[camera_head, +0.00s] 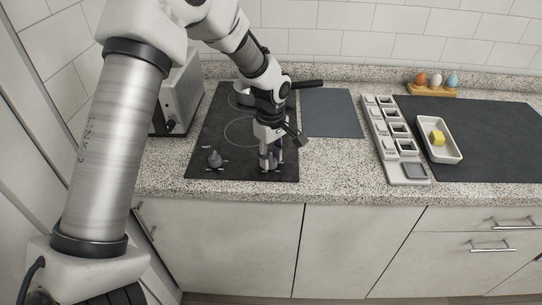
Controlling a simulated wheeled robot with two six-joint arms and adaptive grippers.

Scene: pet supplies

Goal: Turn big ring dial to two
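The black cooktop (207,135) lies on the granite counter, with two dials along its front edge. The left dial (215,159) is dark, stands free and has small white marks around it. My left gripper (268,163) points down over the right dial at the cooktop's front right, and its fingers cover most of that dial. I cannot tell whether the fingers touch the dial or are closed on it. A ring outline (238,132) shows on the cooktop behind the dials. The dial numbers are too small to read. My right gripper is not in view.
A grey board (332,112) lies to the right. Farther right are a compartment rack (391,157) and a white dish (449,151) with a yellow block.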

